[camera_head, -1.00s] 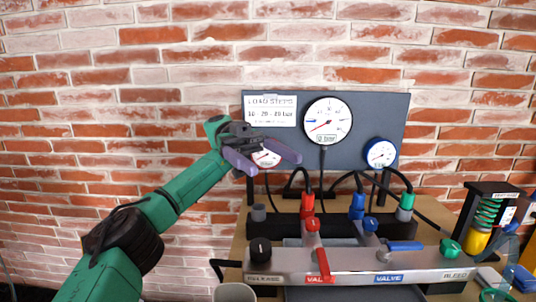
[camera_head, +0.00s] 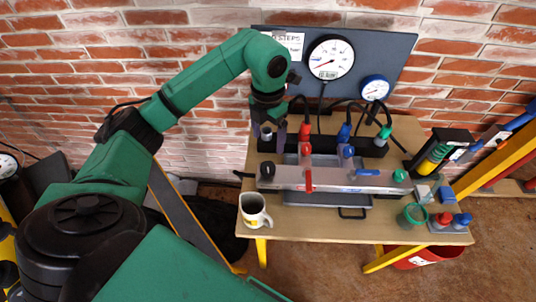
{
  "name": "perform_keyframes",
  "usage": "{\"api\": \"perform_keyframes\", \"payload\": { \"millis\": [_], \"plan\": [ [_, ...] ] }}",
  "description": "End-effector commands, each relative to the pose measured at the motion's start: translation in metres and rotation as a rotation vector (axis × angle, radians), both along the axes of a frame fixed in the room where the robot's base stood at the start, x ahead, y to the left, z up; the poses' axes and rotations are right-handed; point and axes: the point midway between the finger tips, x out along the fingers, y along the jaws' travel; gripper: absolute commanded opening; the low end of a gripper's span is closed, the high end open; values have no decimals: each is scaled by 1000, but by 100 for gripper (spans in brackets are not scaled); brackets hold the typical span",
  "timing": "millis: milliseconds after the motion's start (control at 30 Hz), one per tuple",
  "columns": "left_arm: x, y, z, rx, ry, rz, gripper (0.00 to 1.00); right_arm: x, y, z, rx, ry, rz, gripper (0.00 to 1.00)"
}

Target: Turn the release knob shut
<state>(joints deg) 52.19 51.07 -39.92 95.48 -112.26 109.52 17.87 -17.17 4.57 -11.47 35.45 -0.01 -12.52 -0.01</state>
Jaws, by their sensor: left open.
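A grey manifold block (camera_head: 330,180) lies across the wooden table. At its left end is a black round knob (camera_head: 267,170); at its right end is a green round knob (camera_head: 399,176). I cannot read in this view which knob is the release knob. My left gripper (camera_head: 268,145) points down with two purple fingers apart and nothing between them. It hangs behind and just above the black knob in the picture, and I see no contact. A red lever (camera_head: 308,180) and a blue lever (camera_head: 367,172) sit between the knobs. My right gripper is not in view.
A gauge panel (camera_head: 400,50) with a large white dial (camera_head: 331,59) and a blue-rimmed dial (camera_head: 375,88) stands behind. Hoses rise near the block. A white mug (camera_head: 254,210) stands front left; a green ring-shaped item (camera_head: 413,214) lies right. The table front is mostly clear.

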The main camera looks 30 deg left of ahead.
Motion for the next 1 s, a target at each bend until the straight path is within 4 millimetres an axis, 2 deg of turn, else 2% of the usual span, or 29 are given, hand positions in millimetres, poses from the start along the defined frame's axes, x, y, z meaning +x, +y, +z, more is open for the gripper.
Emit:
{"api": "perform_keyframes", "payload": {
  "millis": [300,400,533,767,800,867,1000],
  "plan": [
    [-2,0,-82,-2,9,3,86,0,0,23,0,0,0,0],
    [-1,0,-103,-2,6,3,86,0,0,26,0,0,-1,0],
    [-1,0,-117,-2,2,3,86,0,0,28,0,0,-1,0],
    [0,0,-121,-2,1,3,86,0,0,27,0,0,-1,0],
    [0,0,-121,-2,1,3,82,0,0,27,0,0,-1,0],
    [0,0,-121,-2,1,3,60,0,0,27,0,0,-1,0],
    [0,0,-121,-2,1,3,6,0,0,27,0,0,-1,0]
  ]
}}
